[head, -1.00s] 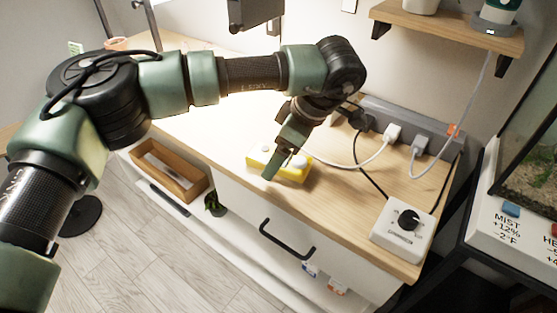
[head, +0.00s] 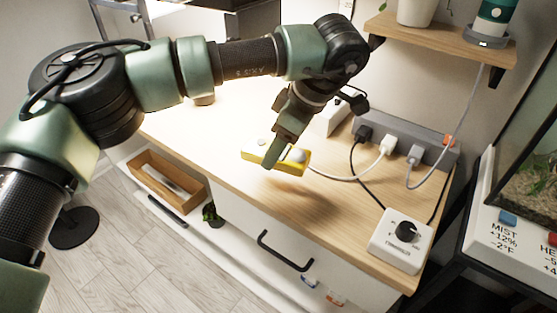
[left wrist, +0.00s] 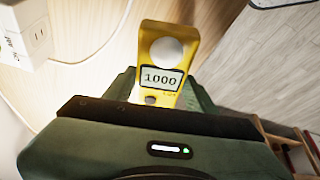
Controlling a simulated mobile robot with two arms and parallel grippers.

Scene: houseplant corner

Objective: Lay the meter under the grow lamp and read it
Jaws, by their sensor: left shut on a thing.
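The yellow meter (head: 298,168) is held in my left gripper (head: 277,155), above the wooden counter, with its shadow apart from it to the lower right. In the left wrist view the meter (left wrist: 165,64) sits between the fingers (left wrist: 160,95), its white round sensor and display facing the camera. The display reads 1000; the small print below it is too small to read. A dark panel (head: 240,22) at the top edge of the head view may be the grow lamp's head; it is cut off. Bright light falls on the counter's left part. My right gripper is out of view.
A grey power strip (head: 405,135) with plugs and cables lies along the wall. A white dial box (head: 402,240) stands at the counter's right end. A shelf (head: 445,35) hangs above. A wooden tray (head: 165,180) is lower left. The counter's front middle is clear.

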